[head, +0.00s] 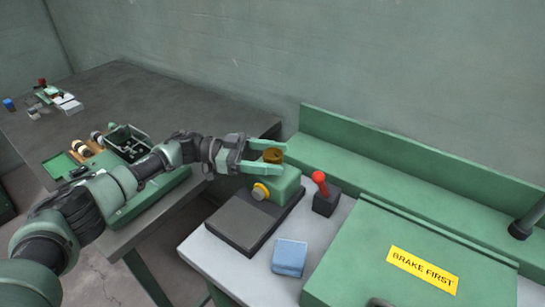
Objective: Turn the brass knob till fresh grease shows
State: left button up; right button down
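The brass knob (273,155) sits on top of a green block-shaped unit (284,186), which also has a yellow round part (261,191) on its front face. My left gripper (279,156) reaches in from the left at the height of the knob. Its two pale green fingers lie on either side of the knob, one behind and one in front. I cannot tell whether they touch it. No fresh grease can be made out at this size. My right gripper is not in the head view.
A red-knobbed lever (320,184) stands just right of the unit. A blue block (289,257) lies in front on the pale bench. A green cover labelled "BRAKE FIRST" (422,268) fills the right. A dark table (150,100) with small items stands at the left.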

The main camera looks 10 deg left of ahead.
pick_arm(q)
jog(key=a+b, duration=0.2)
jog(key=a, duration=0.5)
jog(key=shift+s+a, duration=0.15)
jog(key=shift+a, duration=0.1)
dwell(0.4)
